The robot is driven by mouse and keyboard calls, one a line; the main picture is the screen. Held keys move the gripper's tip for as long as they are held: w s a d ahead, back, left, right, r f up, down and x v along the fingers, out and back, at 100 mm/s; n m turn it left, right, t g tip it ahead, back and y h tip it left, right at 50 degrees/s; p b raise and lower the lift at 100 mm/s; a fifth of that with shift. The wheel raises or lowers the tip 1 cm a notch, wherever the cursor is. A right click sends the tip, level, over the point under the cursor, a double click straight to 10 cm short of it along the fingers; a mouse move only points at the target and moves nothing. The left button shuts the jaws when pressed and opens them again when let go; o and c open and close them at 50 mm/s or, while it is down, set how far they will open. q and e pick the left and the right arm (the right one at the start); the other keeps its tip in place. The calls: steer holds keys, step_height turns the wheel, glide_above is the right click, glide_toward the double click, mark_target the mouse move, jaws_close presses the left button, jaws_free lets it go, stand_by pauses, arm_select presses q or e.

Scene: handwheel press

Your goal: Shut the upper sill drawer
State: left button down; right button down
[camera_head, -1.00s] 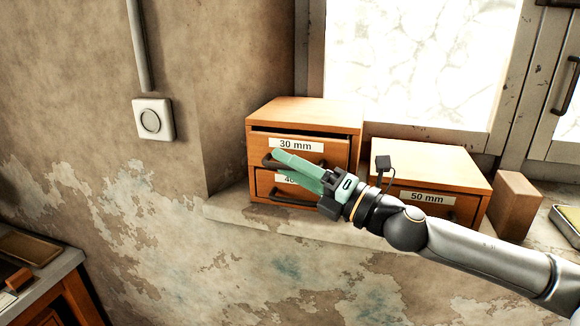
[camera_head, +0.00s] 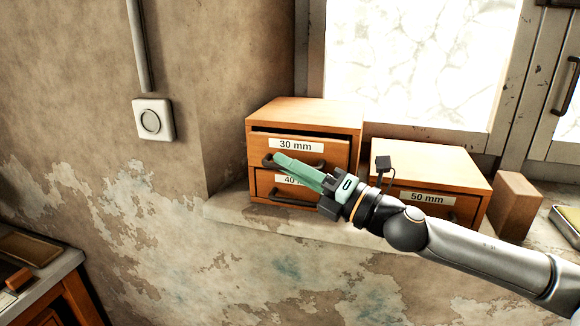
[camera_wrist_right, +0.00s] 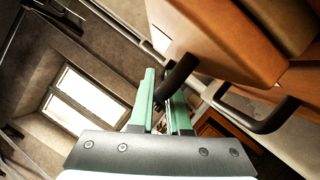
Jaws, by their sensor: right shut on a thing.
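The upper sill drawer (camera_head: 335,150), labelled 30 mm, is in the left wooden cabinet (camera_head: 305,110) on the window sill. It stands slightly out, with a dark gap above its front. My right gripper (camera_head: 282,160), with green fingers, is at this drawer's dark handle (camera_head: 313,163). In the right wrist view the fingers (camera_wrist_right: 165,95) are shut on the handle (camera_wrist_right: 178,74), which passes between them. The lower drawer (camera_head: 262,180), labelled 40 mm, looks closed and is partly hidden by the gripper. My left gripper is not in view.
A lower cabinet (camera_head: 435,165) with a 50 mm drawer stands to the right, partly behind my right arm. A wooden block (camera_head: 516,205) is beside it. The window (camera_head: 410,65) is behind. A bench (camera_head: 45,270) is at the lower left.

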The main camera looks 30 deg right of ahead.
mark_target(294, 158)
stand_by(0.8)
steer(key=shift+w+d, duration=1)
steer(key=shift+d, duration=0.2)
steer(key=shift+r, duration=0.1)
steer(key=c, duration=0.9)
jaws_free()
steer(key=shift+w+d, duration=0.1)
